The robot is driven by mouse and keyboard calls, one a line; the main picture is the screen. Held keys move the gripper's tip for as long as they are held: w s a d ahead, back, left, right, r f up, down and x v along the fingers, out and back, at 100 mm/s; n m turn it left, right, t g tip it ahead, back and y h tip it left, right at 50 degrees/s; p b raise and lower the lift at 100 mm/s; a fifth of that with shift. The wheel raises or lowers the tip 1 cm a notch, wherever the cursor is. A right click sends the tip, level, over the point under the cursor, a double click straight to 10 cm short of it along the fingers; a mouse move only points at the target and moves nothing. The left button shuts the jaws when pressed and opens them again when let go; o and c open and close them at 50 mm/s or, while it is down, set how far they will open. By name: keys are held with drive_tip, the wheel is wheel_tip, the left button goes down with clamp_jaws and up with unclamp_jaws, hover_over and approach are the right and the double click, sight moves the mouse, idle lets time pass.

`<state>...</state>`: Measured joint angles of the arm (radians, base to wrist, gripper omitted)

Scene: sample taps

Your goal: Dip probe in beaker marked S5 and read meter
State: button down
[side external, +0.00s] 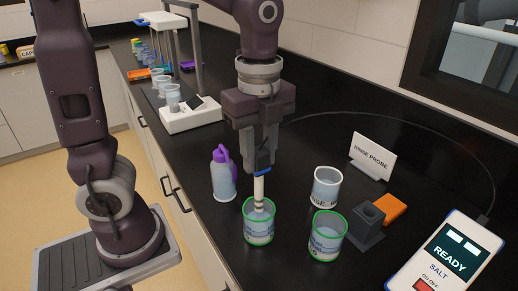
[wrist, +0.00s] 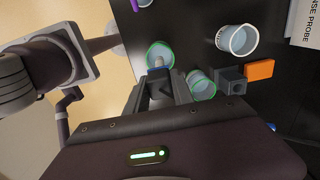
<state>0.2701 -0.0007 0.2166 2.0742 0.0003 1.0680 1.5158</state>
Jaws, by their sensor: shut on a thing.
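My gripper (side external: 262,163) is shut on the probe (side external: 259,189), a white stick with a blue top. The probe points down, and its lower end is inside the left green-rimmed beaker (side external: 258,232). Whether its tip touches the liquid is hard to tell. That beaker also shows ahead of my gripper in the wrist view (wrist: 160,52). A second green-rimmed beaker (side external: 325,243) stands to its right. The labels on both are too small to read, so I cannot tell which is S5. The meter (side external: 441,262) at the lower right reads READY, with SALT and ON OFF below.
A rinse beaker (side external: 326,190) stands behind, near a RINSE PROBE sign (side external: 373,156). A dark holder (side external: 369,222) and an orange block (side external: 391,209) lie right of the beakers. A purple-topped bottle (side external: 222,178) stands left. A cable runs along the back to the meter.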

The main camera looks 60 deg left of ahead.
drive_tip(key=shift+f, duration=3.5)
drive_tip(key=shift+r, duration=4.7)
